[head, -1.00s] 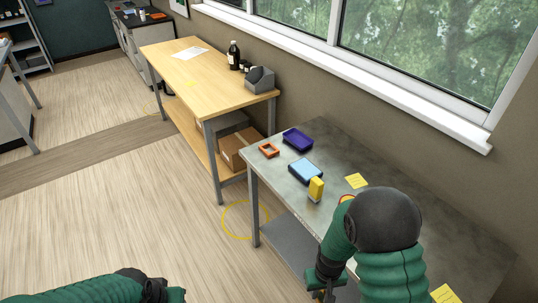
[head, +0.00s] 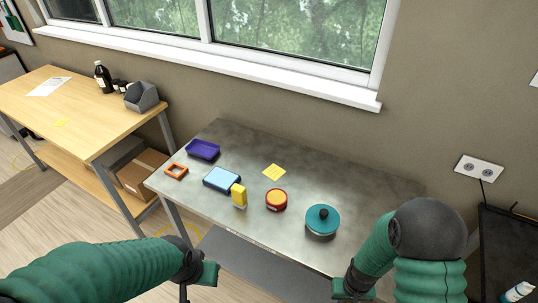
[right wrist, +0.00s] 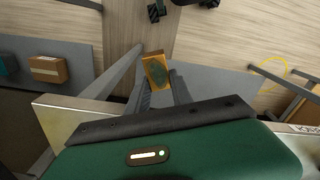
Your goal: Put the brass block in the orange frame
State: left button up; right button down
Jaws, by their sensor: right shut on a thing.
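The orange frame (head: 176,171) lies flat at the left end of the grey metal table and looks empty. My right gripper (right wrist: 160,88) is shut on the brass block (right wrist: 156,70), which shows between its fingertips in the right wrist view. In the head view the right gripper (head: 352,292) is at the table's front edge, far to the right of the frame, and the block cannot be made out there. My left gripper (head: 184,292) is in front of the table at the bottom of the head view; its fingers are mostly cut off.
A purple tray (head: 203,149), a blue-topped box (head: 221,179), a yellow block (head: 239,196), a red and yellow round tin (head: 276,199) and a teal-lidded pot (head: 322,221) stand on the table (head: 300,165). A yellow note (head: 274,172) lies behind them. A wooden bench (head: 85,110) is at left.

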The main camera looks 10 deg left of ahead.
aim_at(177, 171)
jog(key=i+j+z, duration=0.25)
jog(key=j+z, duration=0.2)
jog(key=j, duration=1)
jog(key=j+z, duration=0.45)
jog(key=j, duration=1.05)
jog(key=i, duration=0.05)
